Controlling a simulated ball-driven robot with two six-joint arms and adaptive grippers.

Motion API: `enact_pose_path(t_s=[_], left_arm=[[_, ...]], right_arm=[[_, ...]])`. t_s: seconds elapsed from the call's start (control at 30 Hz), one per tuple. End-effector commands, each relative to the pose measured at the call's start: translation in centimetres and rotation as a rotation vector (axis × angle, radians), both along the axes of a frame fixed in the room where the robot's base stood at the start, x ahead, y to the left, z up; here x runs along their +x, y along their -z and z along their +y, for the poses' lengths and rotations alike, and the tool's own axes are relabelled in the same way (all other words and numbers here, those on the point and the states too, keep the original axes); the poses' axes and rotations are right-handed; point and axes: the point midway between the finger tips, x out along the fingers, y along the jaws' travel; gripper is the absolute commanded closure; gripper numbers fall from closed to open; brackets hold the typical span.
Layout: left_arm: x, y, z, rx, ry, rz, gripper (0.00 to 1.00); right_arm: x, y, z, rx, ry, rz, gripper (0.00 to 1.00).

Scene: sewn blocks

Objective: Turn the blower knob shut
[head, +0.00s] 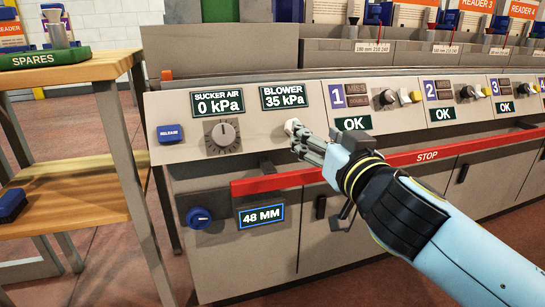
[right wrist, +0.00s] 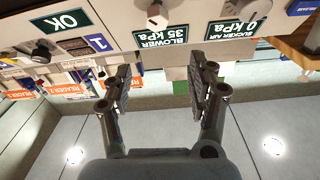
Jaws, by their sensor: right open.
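The blower display (head: 284,96) reads 35 kPa on the slanted panel. The pale blower knob (head: 291,126) sits below it, partly covered by my right gripper (head: 299,138). In the right wrist view, which is upside down, the blower knob (right wrist: 156,17) and its display (right wrist: 162,35) show beyond the fingertips. My right gripper (right wrist: 161,78) is open there, with empty space between its two dark fingers. The knob lies roughly in line with the gap, and no finger visibly touches it. My left gripper is not in view.
A red stop bar (head: 425,156) runs along the panel's lower front. A wooden shelf stand (head: 75,75) stands at the left.

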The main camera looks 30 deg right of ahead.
Motion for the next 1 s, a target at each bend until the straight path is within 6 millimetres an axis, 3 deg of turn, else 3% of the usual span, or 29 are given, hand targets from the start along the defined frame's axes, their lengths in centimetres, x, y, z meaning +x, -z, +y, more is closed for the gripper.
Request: enact_pose_path(t_s=[0.03,0.13,0.27,0.7,1.0], left_arm=[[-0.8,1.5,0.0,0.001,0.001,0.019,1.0],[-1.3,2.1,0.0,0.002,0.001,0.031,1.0],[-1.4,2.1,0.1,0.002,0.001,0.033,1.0],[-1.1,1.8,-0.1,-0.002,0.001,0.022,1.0],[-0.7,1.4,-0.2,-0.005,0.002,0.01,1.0]], right_arm=[[0.0,1.8,0.0,-0.002,-0.001,0.014,0.42],[0.1,2.4,0.0,-0.003,-0.002,0.018,0.42],[1.1,2.3,-0.3,-0.004,-0.001,0.016,0.42],[8.9,2.4,-2.3,-0.004,-0.001,0.017,0.42],[10.6,2.4,-2.8,-0.003,-0.002,0.02,0.42]])
